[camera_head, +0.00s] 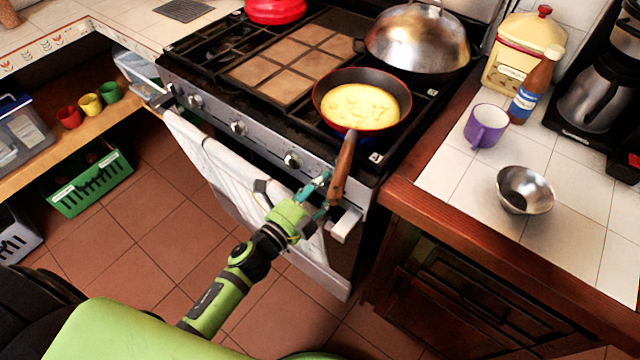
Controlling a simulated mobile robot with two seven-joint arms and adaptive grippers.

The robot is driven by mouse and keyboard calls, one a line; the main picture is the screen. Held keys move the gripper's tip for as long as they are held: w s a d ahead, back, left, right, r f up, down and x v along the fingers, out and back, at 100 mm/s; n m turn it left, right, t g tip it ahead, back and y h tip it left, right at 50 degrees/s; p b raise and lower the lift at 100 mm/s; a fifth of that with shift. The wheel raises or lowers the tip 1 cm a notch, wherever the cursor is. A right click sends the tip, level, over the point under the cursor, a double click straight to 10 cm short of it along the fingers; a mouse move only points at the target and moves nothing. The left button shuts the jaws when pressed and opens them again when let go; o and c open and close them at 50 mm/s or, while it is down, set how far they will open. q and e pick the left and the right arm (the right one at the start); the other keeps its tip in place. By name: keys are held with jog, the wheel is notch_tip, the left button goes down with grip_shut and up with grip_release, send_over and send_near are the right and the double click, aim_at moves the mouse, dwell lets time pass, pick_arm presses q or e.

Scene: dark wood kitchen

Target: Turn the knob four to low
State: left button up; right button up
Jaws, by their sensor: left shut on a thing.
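The stove's front panel (262,144) carries a row of silver knobs. Visible ones include a knob (292,160) right of centre, a knob (238,128) left of it, and two more at the left end. No numbers or setting marks are readable. My left gripper (319,188) is at the right end of the panel, right of the last clearly visible knob. It is shut on a knob there, which its fingers and the pan handle mostly hide. The knob's turn angle cannot be read. My right gripper is not in view.
A pan (362,101) with yellow food sits on the front right burner. Its wooden handle (343,168) juts forward close beside my left gripper. A white towel (215,170) hangs on the oven door. The right counter (560,225) holds a purple mug (486,126) and metal bowl (525,189).

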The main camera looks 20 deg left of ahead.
pick_arm(q)
jog(key=shift+w+r+n+p, duration=0.1)
jog(key=shift+n+p, duration=0.7)
jog(key=shift+n, duration=1.5)
jog(key=shift+r+n+p, duration=0.1)
jog(key=shift+n+p, duration=0.65)
jog(key=shift+n, duration=1.55)
jog(key=shift+f, duration=0.1)
jog(key=o, duration=1.1)
jog(key=shift+f, duration=0.1)
jog(key=shift+o, duration=0.2)
